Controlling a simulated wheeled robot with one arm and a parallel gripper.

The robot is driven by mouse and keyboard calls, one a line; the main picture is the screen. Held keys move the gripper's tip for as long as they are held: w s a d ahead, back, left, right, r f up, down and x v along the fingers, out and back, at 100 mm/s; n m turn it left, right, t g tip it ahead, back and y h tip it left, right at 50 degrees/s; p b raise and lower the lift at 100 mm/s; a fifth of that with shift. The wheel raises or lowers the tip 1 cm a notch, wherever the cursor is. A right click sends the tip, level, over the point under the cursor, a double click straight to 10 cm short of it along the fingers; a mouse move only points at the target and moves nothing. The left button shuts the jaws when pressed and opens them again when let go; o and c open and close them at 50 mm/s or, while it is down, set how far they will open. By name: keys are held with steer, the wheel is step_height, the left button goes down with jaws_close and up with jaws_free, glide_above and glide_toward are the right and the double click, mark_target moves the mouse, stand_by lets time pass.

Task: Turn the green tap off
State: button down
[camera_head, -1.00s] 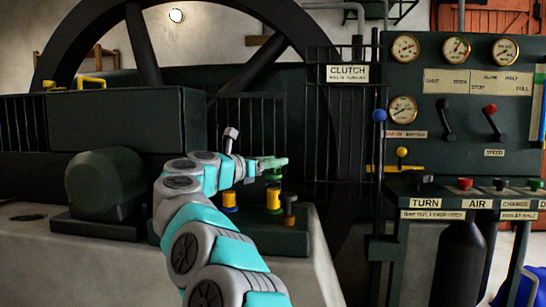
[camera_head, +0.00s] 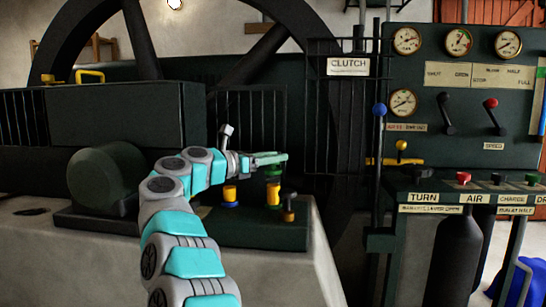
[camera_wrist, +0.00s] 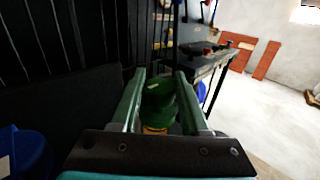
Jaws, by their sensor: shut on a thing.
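The green tap (camera_wrist: 158,103) sits between the two fingers of my gripper (camera_wrist: 160,92) in the wrist view, with a yellow part (camera_wrist: 154,130) below it. My gripper is shut on the green tap. In the head view my gripper (camera_head: 270,158) reaches in from the left over the dark green block, and the green tap (camera_head: 273,171) shows just under its fingers. A yellow fitting (camera_head: 273,194) stands under the tap. The fingers hide part of the tap's top.
Behind is a large dark wheel with bars. A panel with gauges (camera_head: 407,41) and levers stands at the right. A blue-knobbed lever (camera_head: 379,112) stands between.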

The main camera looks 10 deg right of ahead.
steer(key=shift+c, duration=2.1)
jaws_free()
steer(key=b+v, duration=0.1)
steer(key=v, duration=0.6)
steer(key=shift+s+a, duration=0.2)
steer(key=shift+a, duration=0.15)
